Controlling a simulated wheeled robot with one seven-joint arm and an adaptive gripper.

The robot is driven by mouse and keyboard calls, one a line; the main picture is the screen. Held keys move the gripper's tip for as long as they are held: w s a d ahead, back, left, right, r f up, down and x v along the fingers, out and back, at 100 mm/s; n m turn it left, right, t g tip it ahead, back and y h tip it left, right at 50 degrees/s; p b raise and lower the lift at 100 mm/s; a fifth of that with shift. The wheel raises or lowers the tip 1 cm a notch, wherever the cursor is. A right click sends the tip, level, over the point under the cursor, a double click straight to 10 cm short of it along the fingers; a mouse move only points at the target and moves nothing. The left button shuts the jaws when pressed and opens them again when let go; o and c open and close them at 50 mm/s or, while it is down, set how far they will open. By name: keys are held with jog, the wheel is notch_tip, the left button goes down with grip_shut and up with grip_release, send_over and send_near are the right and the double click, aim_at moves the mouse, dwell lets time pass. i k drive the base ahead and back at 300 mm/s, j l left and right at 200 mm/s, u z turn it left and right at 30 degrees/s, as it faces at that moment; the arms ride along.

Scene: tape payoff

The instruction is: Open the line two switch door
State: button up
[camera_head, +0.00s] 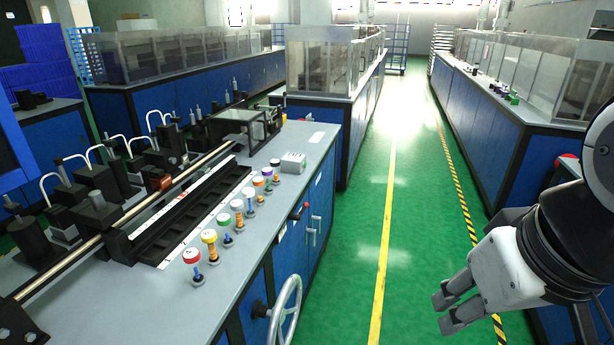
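No door marked as line two can be made out in this view. The near left bench has blue front panels (292,252). On its front are a dark lever with a red knob (300,212) and small pale handles (313,229). No panel there stands visibly open. My gripper (443,312) is at the lower right, over the green aisle floor and well apart from the bench. Its two fingers show a gap, and nothing is seen between them.
A handwheel (286,312) juts from the near bench. Several coloured buttons (238,210) and a small grey box (293,162) stand on its top. A right bench (490,135) lines the other side. The green aisle (390,190) between is clear.

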aim_at(320, 189)
jog(key=i+l+u, duration=0.15)
jog(key=i+l, duration=0.2)
jog(key=i, duration=0.35)
jog(key=i+l+u, duration=0.2)
jog(key=i+l, duration=0.2)
jog(key=i, duration=0.25)
jog(key=i+l+u, duration=0.15)
jog(key=i+l, duration=0.35)
jog(key=i, duration=0.15)
